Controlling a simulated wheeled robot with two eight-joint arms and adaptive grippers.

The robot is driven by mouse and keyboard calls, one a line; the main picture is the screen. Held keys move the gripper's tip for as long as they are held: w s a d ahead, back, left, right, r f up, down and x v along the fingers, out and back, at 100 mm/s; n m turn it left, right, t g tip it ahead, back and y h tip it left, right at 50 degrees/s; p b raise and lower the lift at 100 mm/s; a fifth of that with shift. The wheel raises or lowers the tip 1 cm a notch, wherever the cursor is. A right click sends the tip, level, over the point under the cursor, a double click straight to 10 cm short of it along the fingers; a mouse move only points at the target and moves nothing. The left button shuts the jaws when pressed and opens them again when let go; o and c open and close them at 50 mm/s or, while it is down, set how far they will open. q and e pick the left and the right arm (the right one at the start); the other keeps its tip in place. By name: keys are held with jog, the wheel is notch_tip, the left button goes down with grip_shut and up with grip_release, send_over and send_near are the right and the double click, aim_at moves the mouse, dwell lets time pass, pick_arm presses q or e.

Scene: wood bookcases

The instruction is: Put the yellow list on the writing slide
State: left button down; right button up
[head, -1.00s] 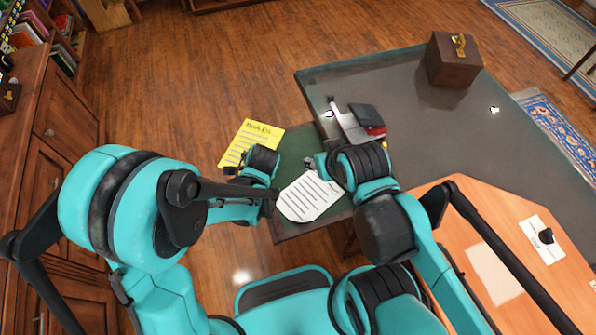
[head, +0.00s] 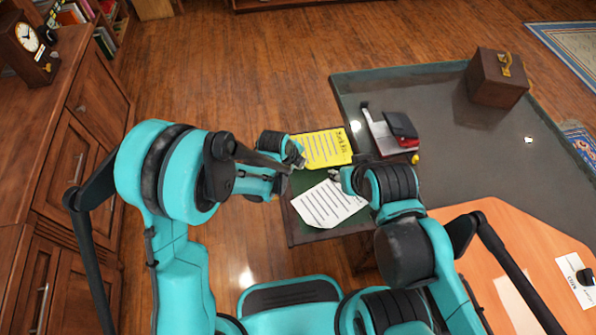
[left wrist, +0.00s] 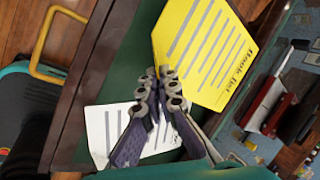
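The yellow list (head: 325,148), a sheet with printed lines and a "Book list" heading, is over the far part of the green writing slide (head: 306,184). I cannot tell whether it lies flat on the slide or hangs just above. My left gripper (head: 297,162) is at its near left corner; in the left wrist view the fingers (left wrist: 155,75) are closed together on the corner of the yellow list (left wrist: 205,50). My right gripper (head: 337,176) is by the upper edge of a white lined paper (head: 328,204) on the slide; its fingers are too small to read.
The dark desk top (head: 445,130) beside the slide bears a black and red item (head: 402,127) and a brown box (head: 497,77). A wooden cabinet with a clock (head: 27,45) stands left. An orange wood surface (head: 480,255) is at right. Open floor lies left of the slide.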

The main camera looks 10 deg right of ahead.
aim_at(299, 171)
pick_arm(q)
jog(key=shift+w+a+f, duration=0.45)
jog(key=shift+w, duration=0.05)
jog(key=shift+f+b, duration=1.05)
jog(key=shift+f, duration=0.85)
jog(key=shift+f, duration=0.2)
jog(key=c, duration=2)
grip_release()
jog(key=shift+r, duration=0.1)
